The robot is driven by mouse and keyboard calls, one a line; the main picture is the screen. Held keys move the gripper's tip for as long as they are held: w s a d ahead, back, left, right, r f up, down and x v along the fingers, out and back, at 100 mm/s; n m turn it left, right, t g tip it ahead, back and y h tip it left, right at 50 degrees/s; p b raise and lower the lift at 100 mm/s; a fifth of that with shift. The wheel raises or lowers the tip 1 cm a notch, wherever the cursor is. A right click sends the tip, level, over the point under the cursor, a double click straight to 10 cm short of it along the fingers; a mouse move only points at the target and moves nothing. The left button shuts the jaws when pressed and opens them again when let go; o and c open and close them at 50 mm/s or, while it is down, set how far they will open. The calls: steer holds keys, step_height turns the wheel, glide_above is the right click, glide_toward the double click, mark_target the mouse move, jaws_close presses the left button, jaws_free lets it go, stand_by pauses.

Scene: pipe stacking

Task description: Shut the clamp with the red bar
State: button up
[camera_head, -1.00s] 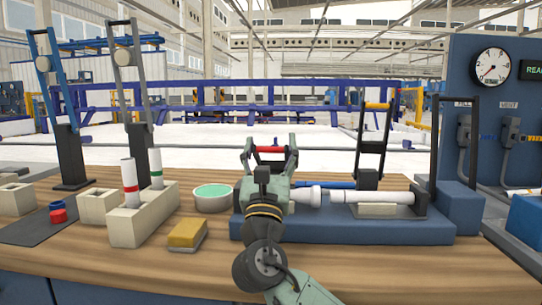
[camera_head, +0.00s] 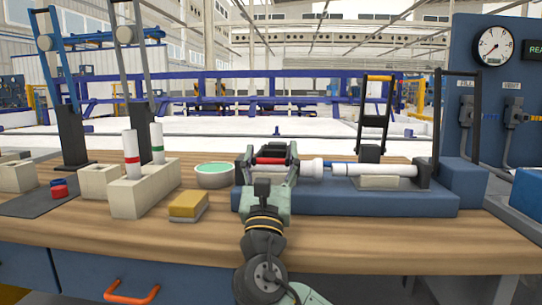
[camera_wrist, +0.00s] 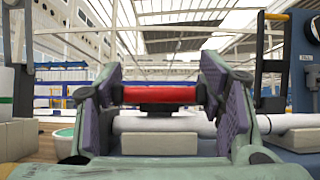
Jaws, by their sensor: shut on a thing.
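The red bar (camera_head: 270,160) of the clamp lies low, close to the level of the white pipe (camera_head: 345,169), at the left end of the blue base (camera_head: 375,204). My gripper (camera_head: 268,158) is shut on the red bar, with a finger at each end of it. In the wrist view the red bar (camera_wrist: 158,95) spans between the two finger pads, just above the white pipe (camera_wrist: 155,124) and a pale block (camera_wrist: 160,138). The clamp's side arms are mostly hidden by my fingers. I cannot tell whether the clamp is fully down.
A clamp with a yellow bar (camera_head: 378,78) stands upright to the right, and a black frame (camera_head: 455,115) stands beyond it.

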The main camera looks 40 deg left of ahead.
steer(key=shift+w+a+f, duration=0.1)
steer(key=shift+f, duration=0.15)
steer(key=o, duration=1.4)
steer(key=shift+c, duration=0.2)
steer(key=shift+o, duration=0.8)
steer(key=shift+r, duration=0.1)
step_height(320, 180, up, 10)
